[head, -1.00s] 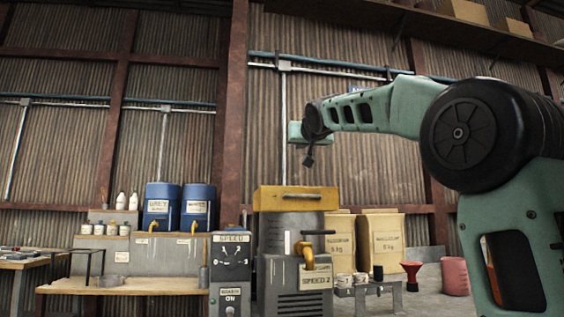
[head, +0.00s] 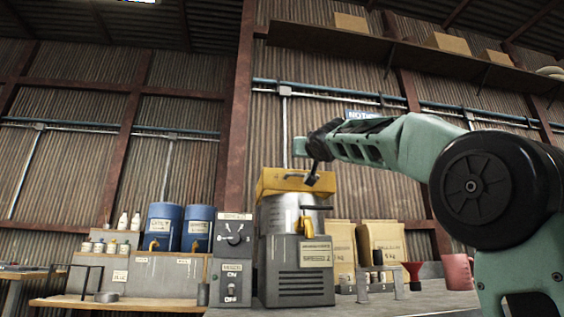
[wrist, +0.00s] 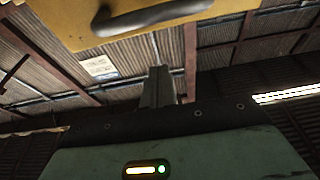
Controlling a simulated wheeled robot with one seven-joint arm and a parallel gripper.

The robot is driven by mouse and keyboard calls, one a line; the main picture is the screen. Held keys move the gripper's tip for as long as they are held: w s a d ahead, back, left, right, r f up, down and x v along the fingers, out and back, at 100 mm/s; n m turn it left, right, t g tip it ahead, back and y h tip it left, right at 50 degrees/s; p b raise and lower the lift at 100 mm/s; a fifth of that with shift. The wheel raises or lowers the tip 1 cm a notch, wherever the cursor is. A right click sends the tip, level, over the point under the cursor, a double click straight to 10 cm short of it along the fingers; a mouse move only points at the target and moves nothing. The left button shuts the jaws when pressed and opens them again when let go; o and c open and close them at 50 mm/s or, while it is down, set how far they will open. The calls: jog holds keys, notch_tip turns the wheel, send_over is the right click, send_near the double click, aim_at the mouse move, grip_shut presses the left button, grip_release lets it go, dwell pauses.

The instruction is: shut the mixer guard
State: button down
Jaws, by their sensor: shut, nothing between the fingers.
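The mixer stands in the middle of the head view: a grey base (head: 300,270) with a steel bowl (head: 283,214) and a yellow guard (head: 275,184) above the bowl. The guard has a dark handle on its front. I cannot tell how far the guard stands open. My gripper (head: 313,179) points down in front of the guard's right part, shut and empty; contact cannot be told. In the wrist view the guard (wrist: 180,18) and its handle (wrist: 150,17) fill the top, apart from the shut fingers (wrist: 157,88) in that picture.
A speed control box (head: 232,255) stands left of the mixer. Blue drums (head: 163,228) and small bottles sit farther left. Paper sacks (head: 382,245), a red funnel (head: 413,273) and a pink jug (head: 457,272) stand to the right. A shelf (head: 330,38) runs high on the wall.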

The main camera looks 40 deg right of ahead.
notch_tip(320, 180, down, 7)
jog(key=s+b, duration=0.1)
jog(key=b, duration=0.6)
jog(key=shift+a+r+b, duration=0.2)
jog(key=shift+a+b, duration=0.1)
jog(key=shift+b, duration=0.05)
jog(key=shift+f, duration=0.2)
jog(key=shift+r, duration=0.1)
notch_tip(320, 180, up, 5)
jog(key=s+p, duration=0.1)
jog(key=p, duration=0.4)
jog(key=f+b+v, duration=0.2)
jog(key=b+v, duration=0.2)
jog(key=v, duration=0.6)
jog(key=shift+w, duration=0.25)
jog(key=shift+a+f, duration=0.1)
